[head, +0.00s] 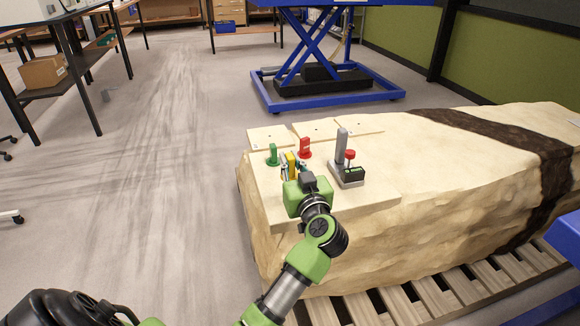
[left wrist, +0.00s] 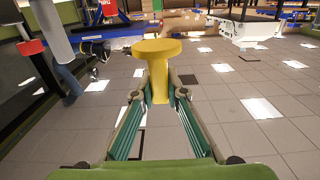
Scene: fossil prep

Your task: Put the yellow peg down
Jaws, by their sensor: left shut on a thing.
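The yellow peg (head: 291,163) is held in my left gripper (head: 289,172), over the near part of the light board (head: 340,200) on the rock block. In the left wrist view the peg (left wrist: 158,70) has a round flat head and a stem between the two fingertips of my left gripper (left wrist: 160,97). The gripper is shut on the stem. Whether the peg touches the board is hidden by the gripper. My right gripper is in neither view.
A green peg (head: 273,154) and a red peg (head: 305,148) stand close beside the yellow one. A grey post with a red-topped device (head: 349,170) stands to the right. Small flat plates (head: 315,130) lie behind. A blue lift (head: 325,80) is beyond the rock (head: 450,160).

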